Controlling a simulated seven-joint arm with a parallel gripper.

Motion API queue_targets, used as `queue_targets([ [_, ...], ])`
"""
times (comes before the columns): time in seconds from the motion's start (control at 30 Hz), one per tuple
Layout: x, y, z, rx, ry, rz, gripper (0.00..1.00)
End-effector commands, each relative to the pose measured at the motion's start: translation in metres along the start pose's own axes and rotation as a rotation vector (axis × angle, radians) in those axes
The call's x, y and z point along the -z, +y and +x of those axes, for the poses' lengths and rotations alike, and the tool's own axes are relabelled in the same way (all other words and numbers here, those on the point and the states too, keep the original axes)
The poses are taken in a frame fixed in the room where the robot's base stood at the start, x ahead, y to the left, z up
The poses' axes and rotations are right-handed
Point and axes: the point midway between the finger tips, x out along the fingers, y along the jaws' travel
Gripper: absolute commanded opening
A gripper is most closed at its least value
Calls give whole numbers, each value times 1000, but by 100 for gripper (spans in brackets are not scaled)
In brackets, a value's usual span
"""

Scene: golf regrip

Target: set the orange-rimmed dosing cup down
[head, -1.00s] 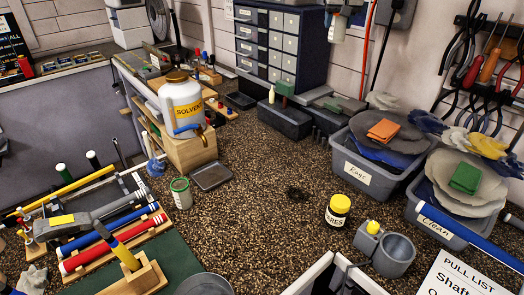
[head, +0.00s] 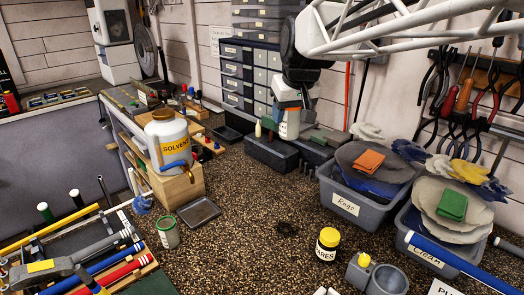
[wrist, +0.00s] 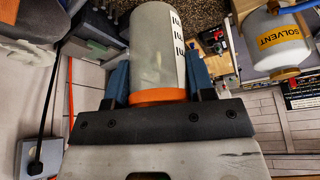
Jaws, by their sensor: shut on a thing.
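The orange-rimmed dosing cup (head: 289,126) hangs under my gripper (head: 290,108) at the back of the bench in the head view. It looks upright, with the rim at the top near the gripper. In the wrist view the clear cup (wrist: 153,50) has a white marked strip, and its orange rim lies close to the palm. The blue fingers of my gripper (wrist: 158,76) are shut on its two sides. In the head view the cup overlaps the dark bins; I cannot tell its exact height above the bench.
Dark bins (head: 270,153) stand behind and below the cup. A solvent jug (head: 168,143) on a wooden block is to the left. The rags bin (head: 343,205) is to the right. The speckled bench (head: 240,235) is clear in the middle, around a dark spot.

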Motion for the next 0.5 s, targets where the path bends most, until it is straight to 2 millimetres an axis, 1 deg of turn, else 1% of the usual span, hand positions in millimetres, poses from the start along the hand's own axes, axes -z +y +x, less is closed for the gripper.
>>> queue_targets([
  [0.03,-12,-8,1,5,0,-14,27],
  [0.1,-28,-17,4,13,-1,-32,27],
  [0.27,-65,-37,10,30,0,-74,27],
  [0.5,-123,-64,23,55,-1,-134,27],
])
